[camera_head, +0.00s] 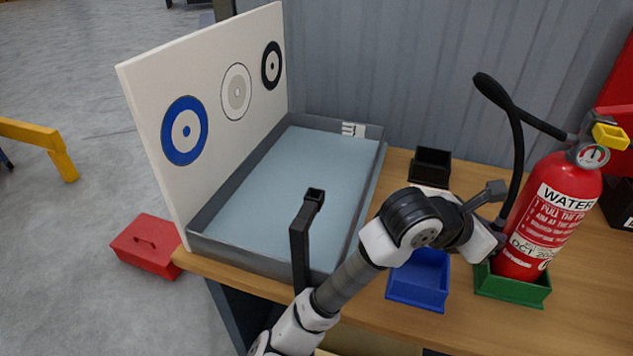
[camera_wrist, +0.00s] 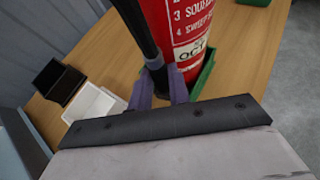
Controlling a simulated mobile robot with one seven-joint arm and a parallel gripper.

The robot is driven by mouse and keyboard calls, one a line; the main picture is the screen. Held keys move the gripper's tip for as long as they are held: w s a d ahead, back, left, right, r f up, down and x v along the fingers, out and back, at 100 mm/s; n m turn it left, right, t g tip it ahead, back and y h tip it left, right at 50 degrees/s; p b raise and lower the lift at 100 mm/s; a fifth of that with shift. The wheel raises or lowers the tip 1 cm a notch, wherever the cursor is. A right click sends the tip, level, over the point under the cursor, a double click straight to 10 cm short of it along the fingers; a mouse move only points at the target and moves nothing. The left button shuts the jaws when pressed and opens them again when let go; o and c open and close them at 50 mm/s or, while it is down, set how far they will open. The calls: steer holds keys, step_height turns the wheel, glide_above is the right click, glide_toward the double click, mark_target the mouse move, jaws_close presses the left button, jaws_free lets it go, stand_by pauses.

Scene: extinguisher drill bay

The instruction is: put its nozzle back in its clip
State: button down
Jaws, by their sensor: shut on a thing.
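The red water extinguisher (camera_head: 550,205) stands upright in a green tray (camera_head: 512,290) on the bench; its red side also fills the top of the wrist view (camera_wrist: 190,25). A black hose (camera_head: 517,150) arches from its head and hangs down along its left side. My gripper (camera_head: 497,226) is beside the lower left of the extinguisher. In the wrist view its purple fingers (camera_wrist: 160,88) are shut on the black nozzle (camera_wrist: 142,35) at the hose's lower end, close to the red body. The clip is not clearly visible, and I cannot tell whether the nozzle touches it.
A blue bin (camera_head: 418,285) stands below my wrist, left of the green tray. A black box (camera_head: 432,165) stands behind my arm. A large grey tray (camera_head: 212,249) with a target board (camera_head: 150,90) fills the left of the bench. The bench's right front is clear.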

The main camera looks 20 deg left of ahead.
steer(key=shift+f, duration=0.1)
steer(key=c, duration=1.2)
jaws_free()
steer(key=shift+c, duration=0.2)
steer(key=r+p, duration=0.1)
steer(key=p, duration=0.2)
steer(key=shift+w+a+p, duration=0.1)
steer(key=shift+w+p, duration=0.05)
steer(key=shift+p, duration=0.2)
steer(key=p, duration=0.6)
step_height(320, 180, up, 11)
steer(key=p, duration=0.9)
steer(key=shift+f, duration=0.1)
steer(key=shift+r+p, duration=0.55)
steer(key=shift+r, duration=0.2)
